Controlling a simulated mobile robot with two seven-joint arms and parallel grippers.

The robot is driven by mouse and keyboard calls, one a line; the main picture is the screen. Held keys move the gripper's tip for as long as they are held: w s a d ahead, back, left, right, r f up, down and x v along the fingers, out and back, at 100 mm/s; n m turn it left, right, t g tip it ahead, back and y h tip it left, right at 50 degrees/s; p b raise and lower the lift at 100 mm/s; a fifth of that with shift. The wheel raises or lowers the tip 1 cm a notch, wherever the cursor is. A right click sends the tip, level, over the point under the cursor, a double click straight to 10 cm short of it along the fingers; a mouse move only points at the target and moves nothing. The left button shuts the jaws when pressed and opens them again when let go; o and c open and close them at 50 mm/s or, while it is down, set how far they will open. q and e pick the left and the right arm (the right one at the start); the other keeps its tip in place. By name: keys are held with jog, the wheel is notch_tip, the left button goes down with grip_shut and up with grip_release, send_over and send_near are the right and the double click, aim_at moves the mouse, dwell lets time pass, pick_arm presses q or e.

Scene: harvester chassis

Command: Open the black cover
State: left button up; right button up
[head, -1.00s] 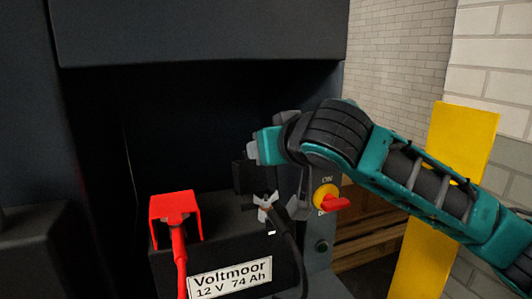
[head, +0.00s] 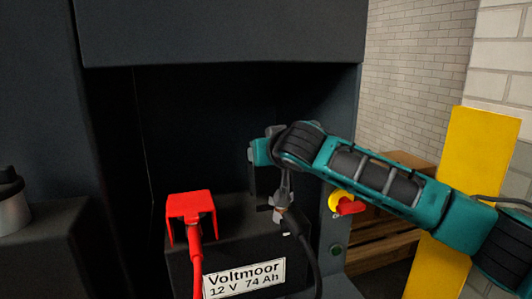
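The battery (head: 190,272), labelled Voltmoor, sits in a dark recess. A dark upright piece (head: 259,181), which looks like the black cover, stands at its back right, partly hidden by my gripper. In front of it a grey clamp (head: 279,214) with a black cable (head: 305,245) shows uncovered. My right gripper (head: 284,196) comes in from the right and points down just above the clamp, beside the dark piece. Its fingers look close together, but I cannot tell whether they are shut or touching anything. My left gripper is not in view.
A red cover (head: 190,206) with a red cable stands on the battery's left. A dark overhang (head: 220,32) bounds the recess above.

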grip_shut()
dwell(0.5)
